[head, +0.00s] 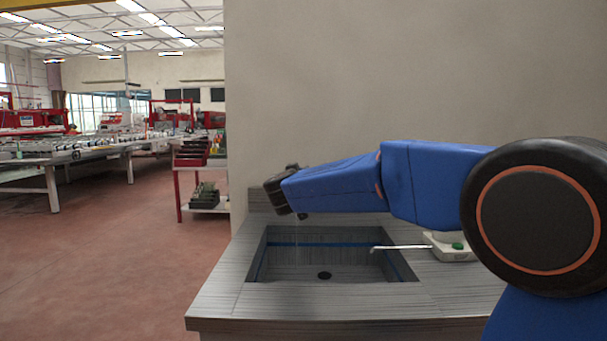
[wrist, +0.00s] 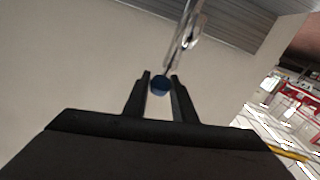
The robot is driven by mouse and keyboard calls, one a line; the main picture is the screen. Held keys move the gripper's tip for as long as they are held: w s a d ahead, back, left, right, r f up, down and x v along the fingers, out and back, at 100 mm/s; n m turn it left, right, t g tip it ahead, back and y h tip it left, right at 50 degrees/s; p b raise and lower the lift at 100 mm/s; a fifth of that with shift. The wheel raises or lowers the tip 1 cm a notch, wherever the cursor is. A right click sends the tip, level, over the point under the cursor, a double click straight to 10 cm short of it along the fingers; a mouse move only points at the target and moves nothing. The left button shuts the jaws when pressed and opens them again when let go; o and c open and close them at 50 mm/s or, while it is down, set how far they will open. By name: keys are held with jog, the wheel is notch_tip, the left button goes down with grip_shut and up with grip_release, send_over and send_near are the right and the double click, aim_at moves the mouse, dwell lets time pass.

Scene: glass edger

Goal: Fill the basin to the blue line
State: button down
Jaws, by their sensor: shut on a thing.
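The basin (head: 260,262) is a grey square sink set in a counter. A blue line (head: 318,244) runs around its inner walls. A dark round drain or plug (head: 324,275) shows on its floor; I make out no clear water surface. My gripper (head: 285,190) is above the back of the basin. A shiny metal tap (wrist: 188,32) with a thin stem extends beyond the knob. A faint thin vertical streak, possibly water, falls below my gripper in the head view.
A pale box with a green button (head: 457,246) stands right of the basin, with a thin metal rod (head: 400,247) reaching over its edge. A wall rises close behind the counter (head: 300,300). A red-framed shelf (head: 190,190) stands left; the floor there is open.

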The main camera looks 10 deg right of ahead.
jog(key=shift+a+m+h, duration=0.35)
jog(key=shift+m+h, duration=0.05)
jog(key=shift+h, duration=0.1)
jog(key=shift+r, duration=0.1)
jog(key=c, duration=1.5)
grip_release()
jog(key=shift+w, duration=0.1)
jog(key=shift+o, duration=0.2)
jog(key=v, duration=1.7)
jog(key=shift+a+r, duration=0.15)
jog(key=shift+a, duration=0.1)
